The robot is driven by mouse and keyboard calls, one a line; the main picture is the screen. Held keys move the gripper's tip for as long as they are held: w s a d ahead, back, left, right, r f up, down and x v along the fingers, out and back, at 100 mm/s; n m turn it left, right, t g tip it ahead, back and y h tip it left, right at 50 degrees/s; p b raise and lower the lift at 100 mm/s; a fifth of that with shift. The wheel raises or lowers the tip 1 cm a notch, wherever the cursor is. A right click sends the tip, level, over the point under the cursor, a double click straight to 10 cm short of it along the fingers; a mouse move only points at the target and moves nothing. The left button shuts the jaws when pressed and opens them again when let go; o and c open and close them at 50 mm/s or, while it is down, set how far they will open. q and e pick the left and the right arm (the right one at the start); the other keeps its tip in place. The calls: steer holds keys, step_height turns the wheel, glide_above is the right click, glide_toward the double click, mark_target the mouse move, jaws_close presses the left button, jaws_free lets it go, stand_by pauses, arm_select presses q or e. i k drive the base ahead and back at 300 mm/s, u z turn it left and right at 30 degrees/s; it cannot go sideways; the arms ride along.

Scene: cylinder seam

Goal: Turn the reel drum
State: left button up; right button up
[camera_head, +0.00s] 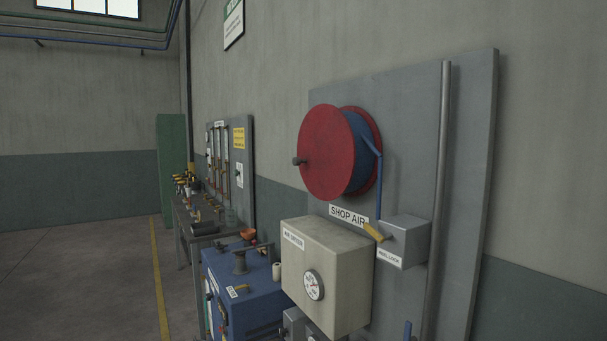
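The reel drum (327,152) is a red disc-sided drum with blue hose wound between its two flanges. It is mounted high on a grey wall panel. A dark knob (298,161) sticks out near the left edge of its front flange. The blue hose (379,185) runs off its right side and hangs down to a yellow nozzle-like piece (374,232). That piece is beside a grey box with a label reading "REEL LOCK" (404,240). Neither of my grippers is in view.
A beige "AIR DRYER" box (333,262) with a round gauge juts out below the drum. A vertical pipe (441,190) runs at the panel's right. A blue cabinet (248,295) and a workbench with tools (185,212) stand left. Floor is free at far left.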

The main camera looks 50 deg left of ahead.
mark_target(316, 153)
steer(key=z, duration=1.7)
steer(key=k, duration=2.1)
steer(key=u, duration=1.3)
